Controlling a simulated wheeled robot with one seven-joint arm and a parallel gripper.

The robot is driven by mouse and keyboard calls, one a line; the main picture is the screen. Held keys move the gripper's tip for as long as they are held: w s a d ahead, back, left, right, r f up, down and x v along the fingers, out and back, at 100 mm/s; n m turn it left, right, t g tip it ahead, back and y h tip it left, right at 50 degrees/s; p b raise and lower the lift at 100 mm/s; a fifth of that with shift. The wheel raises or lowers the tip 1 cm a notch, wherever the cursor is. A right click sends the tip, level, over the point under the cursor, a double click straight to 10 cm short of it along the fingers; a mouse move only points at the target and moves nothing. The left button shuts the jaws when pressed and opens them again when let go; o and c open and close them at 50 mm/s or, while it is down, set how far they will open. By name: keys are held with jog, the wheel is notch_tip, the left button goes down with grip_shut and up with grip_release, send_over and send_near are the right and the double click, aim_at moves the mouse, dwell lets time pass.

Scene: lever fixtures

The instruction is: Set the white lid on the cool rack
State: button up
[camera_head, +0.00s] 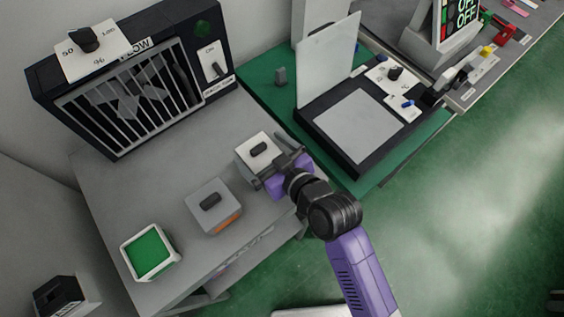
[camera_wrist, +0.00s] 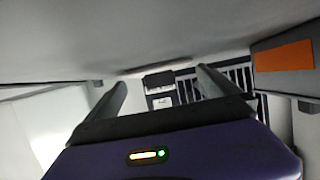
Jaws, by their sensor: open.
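A white square lid (camera_head: 252,141) with a dark handle sits on a block on the grey table, left of the green-based hot-plate unit. My gripper (camera_head: 280,168) is at the near side of this block, fingers spread on either side of its front. I cannot tell whether they touch it. In the wrist view the open fingers of my gripper (camera_wrist: 160,85) show with no clear object held, and the lid cannot be made out. No thing is clearly marked as the cool rack; a barred dark fan unit (camera_head: 222,62) stands at the table's back.
A grey box (camera_head: 227,218) with an orange front and dark handle stands left of the lid; its orange panel (camera_wrist: 285,57) shows in the wrist view. A white-rimmed green tray (camera_head: 128,252) is at the front left. A raised white panel (camera_head: 328,65) stands at the right unit.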

jog(key=v, duration=0.7)
jog(key=b+v, duration=0.1)
jog(key=v, duration=0.2)
jog(key=shift+d+r, duration=0.1)
jog(key=shift+r, duration=0.3)
jog(key=shift+s, duration=0.1)
jog(key=s+d+f+m+t+h, duration=0.1)
jog(key=s+d+f+m+h, duration=0.2)
jog(key=s+d, duration=0.45)
jog(key=s+d+r+m+t+h, duration=0.1)
jog(key=s+d+r+m+h, duration=0.1)
jog(key=s+d+r, duration=0.2)
jog(key=s+d+r+m+t+h, duration=0.1)
jog(key=s+d, duration=0.4)
jog(key=s, duration=0.6)
notch_tip(320, 180, up, 3)
jog(key=shift+s+f+m+t+h, duration=0.15)
jog(key=shift+s+m+t+h, duration=0.2)
jog(key=shift+h, duration=0.35)
